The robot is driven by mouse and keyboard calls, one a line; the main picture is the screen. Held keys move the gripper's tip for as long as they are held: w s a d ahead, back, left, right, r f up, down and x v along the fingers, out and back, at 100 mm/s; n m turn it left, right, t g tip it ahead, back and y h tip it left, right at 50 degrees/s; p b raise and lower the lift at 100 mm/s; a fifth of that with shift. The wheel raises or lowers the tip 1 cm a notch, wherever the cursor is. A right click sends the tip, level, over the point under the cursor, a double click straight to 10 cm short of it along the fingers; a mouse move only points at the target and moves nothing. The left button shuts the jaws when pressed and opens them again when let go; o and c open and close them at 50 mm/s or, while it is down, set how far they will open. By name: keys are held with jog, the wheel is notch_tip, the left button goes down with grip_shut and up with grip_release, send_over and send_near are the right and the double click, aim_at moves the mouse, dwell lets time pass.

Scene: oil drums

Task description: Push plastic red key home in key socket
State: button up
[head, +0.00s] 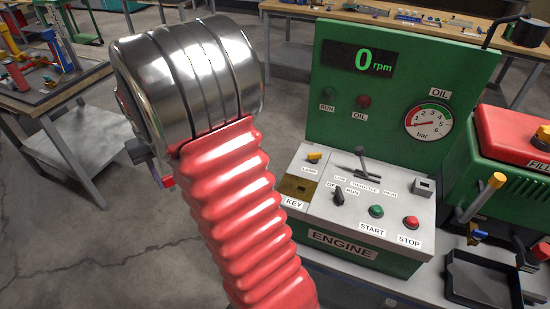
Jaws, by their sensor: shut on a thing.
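The key socket (300,188) is a dark slot in a brass-coloured plate above the KEY label, on the left of the engine panel's sloping top. My gripper (157,168) shows only in part, at the left below the silver end of my arm, which hides most of it. A small red piece, which looks like the plastic red key (169,183), shows at its tip, so the gripper appears shut on it. The key's shape and tilt cannot be made out. Gripper and key are well left of the socket, apart from it.
The green engine panel (400,90) reads 0 rpm. Its top carries a lever (361,160), a black knob (338,195), a green START button (376,211) and a red STOP button (411,222). A black tray (485,280) lies at right. A bench (60,100) stands at left.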

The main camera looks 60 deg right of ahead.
jog(key=s+d+r+m, duration=0.4)
jog(key=s+d+m, duration=0.2)
jog(key=s+d, duration=0.8)
jog(key=s+d+r+m, duration=0.1)
jog(key=s+d+m, duration=0.1)
jog(key=s, duration=0.7)
jog(key=s+d+r+m, duration=0.1)
jog(key=s+d+m, duration=0.2)
jog(key=s, duration=0.5)
jog(key=shift+s+d+r+m, duration=0.3)
jog(key=shift+s+d+r, duration=0.1)
jog(key=shift+d, duration=0.25)
jog(key=shift+f, duration=0.15)
jog(key=shift+f, duration=1.4)
jog(key=shift+f, duration=0.15)
jog(key=shift+f, duration=0.25)
jog(key=shift+f, duration=0.25)
